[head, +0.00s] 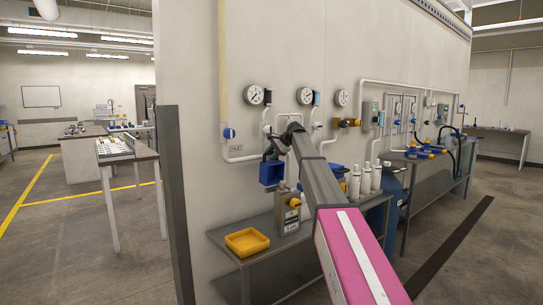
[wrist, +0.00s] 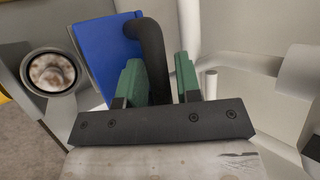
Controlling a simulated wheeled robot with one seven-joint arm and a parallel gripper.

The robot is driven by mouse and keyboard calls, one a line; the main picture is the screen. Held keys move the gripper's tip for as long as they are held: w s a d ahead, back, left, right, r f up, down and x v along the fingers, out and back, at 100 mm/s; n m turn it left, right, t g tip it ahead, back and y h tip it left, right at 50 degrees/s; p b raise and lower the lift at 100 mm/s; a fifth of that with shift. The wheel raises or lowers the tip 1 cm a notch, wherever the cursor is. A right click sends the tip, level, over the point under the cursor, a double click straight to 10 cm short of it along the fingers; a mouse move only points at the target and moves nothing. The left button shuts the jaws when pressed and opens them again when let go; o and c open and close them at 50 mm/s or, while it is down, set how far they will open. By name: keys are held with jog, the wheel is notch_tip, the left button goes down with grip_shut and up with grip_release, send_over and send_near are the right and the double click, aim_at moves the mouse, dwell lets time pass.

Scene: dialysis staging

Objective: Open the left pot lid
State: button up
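In the wrist view, a blue panel (wrist: 103,52) stands tilted with a thick black curved bar (wrist: 150,45) in front of it. The bar bends down between the two green fingertips of my gripper (wrist: 159,80). The fingers are apart, with the bar between them; I cannot tell whether both press on it. In the head view, the blue part (head: 270,172) is at the wall beside my gripper (head: 274,152), above a grey metal unit (head: 287,212). My arm hides much of the area to the right. I cannot tell for sure which part is the left pot lid.
A yellow tray (head: 246,242) lies on the grey bench (head: 258,262). White bottles (head: 365,180) stand to the right of my arm. Gauges (head: 254,95) and pipes line the wall. In the wrist view, a round port (wrist: 52,73) is at left and a pale pipe (wrist: 300,75) at right.

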jog(key=v, duration=1)
jog(key=shift+d+r, duration=0.25)
jog(key=shift+s+d, duration=0.1)
jog(key=shift+s, duration=0.1)
